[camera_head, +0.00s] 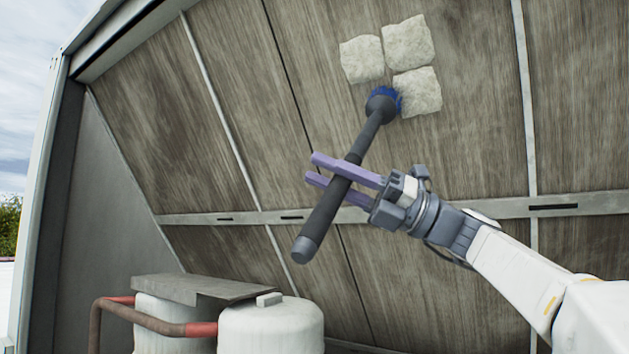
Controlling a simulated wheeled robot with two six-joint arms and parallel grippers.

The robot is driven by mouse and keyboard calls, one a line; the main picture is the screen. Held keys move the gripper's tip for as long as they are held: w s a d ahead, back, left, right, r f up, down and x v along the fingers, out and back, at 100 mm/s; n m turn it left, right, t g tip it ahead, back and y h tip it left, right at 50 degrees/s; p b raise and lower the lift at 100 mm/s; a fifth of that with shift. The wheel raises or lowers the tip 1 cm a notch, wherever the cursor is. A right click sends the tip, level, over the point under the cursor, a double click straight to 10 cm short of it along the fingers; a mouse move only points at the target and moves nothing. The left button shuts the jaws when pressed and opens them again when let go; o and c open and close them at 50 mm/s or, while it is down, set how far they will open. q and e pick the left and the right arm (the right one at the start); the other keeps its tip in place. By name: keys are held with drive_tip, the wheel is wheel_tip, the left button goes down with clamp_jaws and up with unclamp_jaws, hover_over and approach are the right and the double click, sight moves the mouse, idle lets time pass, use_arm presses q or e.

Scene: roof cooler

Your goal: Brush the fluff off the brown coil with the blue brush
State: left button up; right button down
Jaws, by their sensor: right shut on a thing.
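The brown coil (460,150) is a large streaked, slanted panel surface filling most of the head view. Three pale, fluffy patches of fluff cling to it near the top: one at left (362,59), one at upper right (408,43) and one at lower right (417,91). My right gripper (331,175) is shut on the dark handle of the blue brush (383,104). The brush is tilted, its blue head up and its grey butt end down to the left. The head overlaps the left edge of the lower right patch; contact cannot be told. My left gripper is not in view.
Two white tanks (270,328) stand at the bottom left, with a grey plate (190,288) on top. A red and brown pipe (150,318) runs in front of them. A metal rail (560,207) crosses the panel below the fluff. The panel left of the brush is clear.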

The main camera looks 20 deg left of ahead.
drive_tip(key=shift+s+d+b, duration=0.15)
drive_tip(key=shift+s+d, duration=0.1)
drive_tip(key=shift+d, duration=0.5)
drive_tip(key=shift+s+d+b, duration=0.15)
drive_tip(key=shift+s+d, duration=0.1)
drive_tip(key=shift+d, duration=0.5)
drive_tip(key=s+d, duration=0.2)
drive_tip(key=d, duration=0.5)
drive_tip(key=shift+s+b, duration=0.2)
drive_tip(key=shift+b, duration=0.25)
drive_tip(key=shift+r, duration=0.1)
drive_tip(key=shift+w+a+p, duration=0.5)
drive_tip(key=shift+a+p, duration=0.2)
drive_tip(key=shift+a, duration=0.75)
drive_tip(key=shift+w+a+p, duration=0.45)
drive_tip(key=shift+a+p, duration=0.25)
drive_tip(key=shift+a, duration=0.75)
drive_tip(key=shift+w+a+p, duration=0.5)
drive_tip(key=shift+a+p, duration=0.2)
drive_tip(key=shift+a, duration=0.95)
